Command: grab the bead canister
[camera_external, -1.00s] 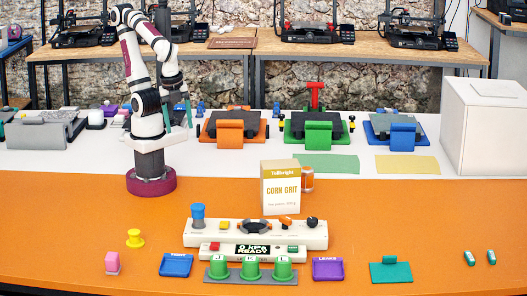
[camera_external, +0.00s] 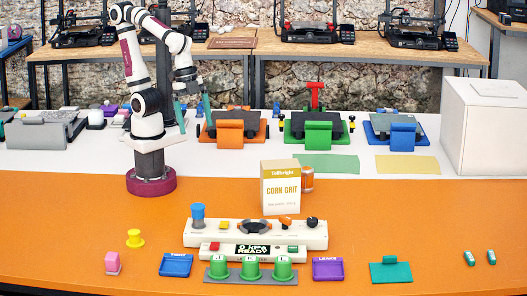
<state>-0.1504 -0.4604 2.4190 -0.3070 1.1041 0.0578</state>
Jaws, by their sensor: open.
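A small jar with orange contents (camera_external: 308,179), which looks like the bead canister, stands on the orange table. It is right behind the corn grit box (camera_external: 281,190), which hides its left part. My gripper (camera_external: 193,113) has teal fingers pointing down and spread apart. It is open and empty, in the air to the left of the jar and well above it in the picture, apart from it.
A white console (camera_external: 256,228) with knobs and a display stands in front of the box. Green cups (camera_external: 251,268) are near the front edge. Orange (camera_external: 230,132) and green (camera_external: 318,131) stations line the back. The table right of the jar is clear.

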